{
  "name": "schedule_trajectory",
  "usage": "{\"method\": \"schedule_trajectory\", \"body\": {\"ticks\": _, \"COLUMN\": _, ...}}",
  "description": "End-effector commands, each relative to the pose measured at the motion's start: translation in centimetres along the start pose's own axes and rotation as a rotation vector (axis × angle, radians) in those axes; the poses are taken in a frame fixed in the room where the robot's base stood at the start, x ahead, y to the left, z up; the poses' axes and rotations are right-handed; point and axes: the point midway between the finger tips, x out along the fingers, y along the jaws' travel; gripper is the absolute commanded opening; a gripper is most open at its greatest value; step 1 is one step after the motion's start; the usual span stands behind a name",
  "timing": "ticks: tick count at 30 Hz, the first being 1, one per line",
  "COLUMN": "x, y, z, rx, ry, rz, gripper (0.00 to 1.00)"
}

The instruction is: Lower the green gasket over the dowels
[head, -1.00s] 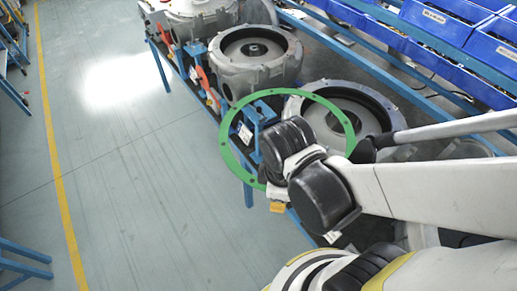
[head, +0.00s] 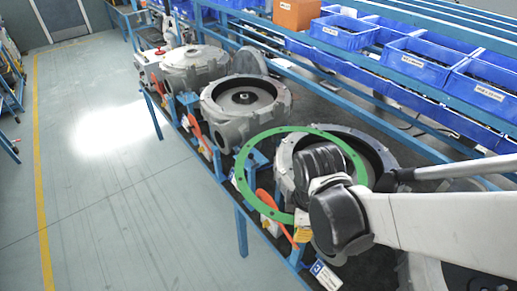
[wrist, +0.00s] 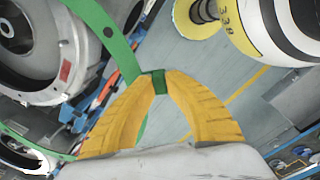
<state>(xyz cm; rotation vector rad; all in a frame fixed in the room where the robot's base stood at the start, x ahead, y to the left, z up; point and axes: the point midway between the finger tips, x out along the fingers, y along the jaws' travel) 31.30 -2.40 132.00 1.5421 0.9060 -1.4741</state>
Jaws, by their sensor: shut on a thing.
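The green gasket (head: 243,181) is a thin flat ring with small holes, held in the air in the head view. It overlaps the front left of an open grey blower housing (head: 377,150); the height between them is hard to tell. In the wrist view the yellow fingers of my gripper (wrist: 159,82) are shut on the rim of the gasket (wrist: 104,35). A grey housing (wrist: 75,50) shows at the upper left there. I cannot make out the dowels.
More housings (head: 222,110) stand in a row on the blue-framed bench (head: 241,230), with orange parts and tags along its front. Blue bins (head: 400,62) and an orange box (head: 296,14) stand behind. The floor (head: 110,200) on the left is clear.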

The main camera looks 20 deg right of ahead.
Motion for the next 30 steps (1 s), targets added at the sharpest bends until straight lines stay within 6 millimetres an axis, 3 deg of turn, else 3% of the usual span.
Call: {"method": "schedule_trajectory", "body": {"ticks": 30, "x": 0.9, "y": 6.4, "z": 6.4, "rx": 0.002, "ry": 0.000, "rz": 0.000, "gripper": 0.00}}
